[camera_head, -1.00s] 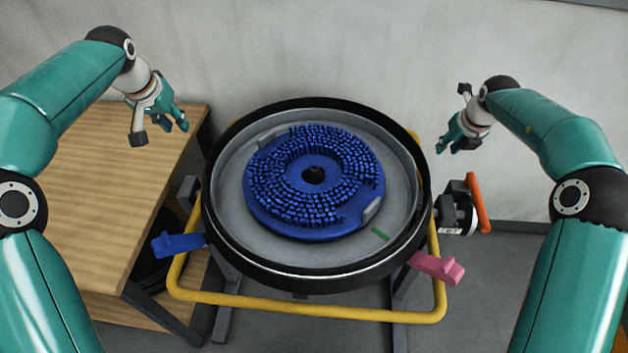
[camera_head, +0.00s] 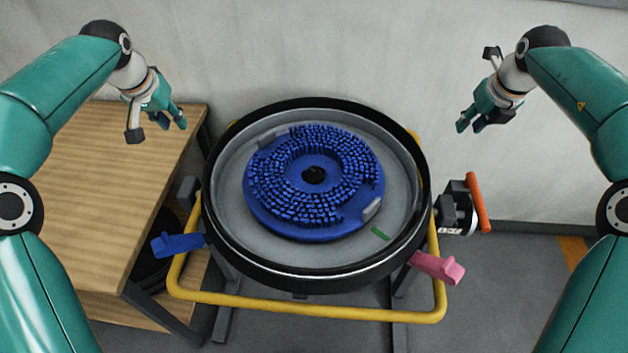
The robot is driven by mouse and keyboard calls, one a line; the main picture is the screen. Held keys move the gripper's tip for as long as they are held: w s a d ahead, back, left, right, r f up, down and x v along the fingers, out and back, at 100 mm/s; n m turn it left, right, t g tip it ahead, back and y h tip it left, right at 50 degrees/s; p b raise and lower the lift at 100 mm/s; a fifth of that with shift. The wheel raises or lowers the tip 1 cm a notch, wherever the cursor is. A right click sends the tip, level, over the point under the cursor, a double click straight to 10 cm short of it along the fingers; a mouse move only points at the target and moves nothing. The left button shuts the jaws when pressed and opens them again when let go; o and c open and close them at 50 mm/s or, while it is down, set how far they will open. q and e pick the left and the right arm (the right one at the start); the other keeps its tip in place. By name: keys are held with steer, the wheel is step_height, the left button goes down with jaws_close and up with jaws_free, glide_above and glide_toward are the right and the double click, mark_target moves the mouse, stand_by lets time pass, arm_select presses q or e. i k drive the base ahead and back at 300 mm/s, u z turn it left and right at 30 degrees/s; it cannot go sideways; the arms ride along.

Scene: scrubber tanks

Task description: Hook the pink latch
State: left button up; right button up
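The pink latch (camera_head: 438,267) sticks out to the right from the lower right rim of the round black tank (camera_head: 302,279). My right gripper (camera_head: 468,124) is above and behind the latch, well apart from it, in front of the wall. Its fingers look spread with nothing between them. My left gripper (camera_head: 160,124) hangs over the wooden table at the left, far from the latch. Its fingers also look apart and empty.
A blue latch (camera_head: 178,243) sits at the tank's lower left. A blue brush disc (camera_head: 314,226) lies in the tank. A yellow tube frame (camera_head: 300,312) runs around it. A black valve with an orange handle (camera_head: 478,203) stands at the right. The wooden table (camera_head: 95,190) is at left.

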mark_target(447, 271)
steer(key=k, duration=1)
